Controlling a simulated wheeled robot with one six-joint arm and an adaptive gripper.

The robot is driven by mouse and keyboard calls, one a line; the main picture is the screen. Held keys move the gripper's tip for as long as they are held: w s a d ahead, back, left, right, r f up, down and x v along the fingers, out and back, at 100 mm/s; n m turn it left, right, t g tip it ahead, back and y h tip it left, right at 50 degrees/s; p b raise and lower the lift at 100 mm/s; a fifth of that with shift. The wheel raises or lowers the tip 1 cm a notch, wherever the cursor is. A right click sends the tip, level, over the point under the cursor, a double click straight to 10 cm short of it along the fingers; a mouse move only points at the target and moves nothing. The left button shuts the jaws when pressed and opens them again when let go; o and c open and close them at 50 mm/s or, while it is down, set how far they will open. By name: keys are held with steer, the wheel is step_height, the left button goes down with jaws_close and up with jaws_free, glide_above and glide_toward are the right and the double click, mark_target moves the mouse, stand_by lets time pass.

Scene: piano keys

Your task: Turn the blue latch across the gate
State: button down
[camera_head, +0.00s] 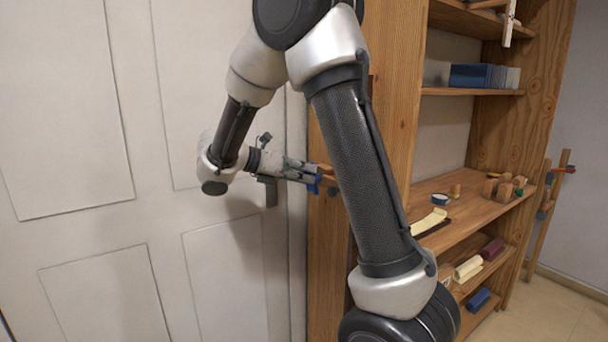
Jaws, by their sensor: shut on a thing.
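My gripper (312,175) reaches past the right edge of the white door to the wooden post (328,240). A small blue piece, which looks like the blue latch (314,188), is at its fingertips. The gripper is shut on it, though the contact is small and partly hidden. A tan wooden piece (325,169) shows just above the blue piece. I cannot tell the latch's exact angle. My upper arm link passes in front of the area just right of the post and hides part of it.
The white door (130,225) fills the left, with a dark handle (271,190) just below my gripper. A wooden shelf unit (465,205) with blocks and rolls stands at right. A wooden frame (548,215) with blue and red parts stands at the far right.

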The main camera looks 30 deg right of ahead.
steer(key=shift+w+f+n+g+h, duration=0.3)
steer(key=shift+n+g+h, duration=0.4)
steer(key=shift+n, duration=1.15)
steer(key=shift+w+f+n+g+h, duration=0.3)
steer(key=shift+n+g, duration=0.65)
steer(key=shift+n, duration=0.85)
steer(key=shift+w+f+n+g+h, duration=0.2)
steer(key=shift+f+n+g+h, duration=0.4)
steer(key=shift+n, duration=1.25)
steer(key=shift+r+g, duration=0.2)
steer(key=shift+g, duration=0.05)
steer(key=c, duration=1.5)
jaws_free()
steer(key=shift+a, duration=0.1)
steer(key=v, duration=1.2)
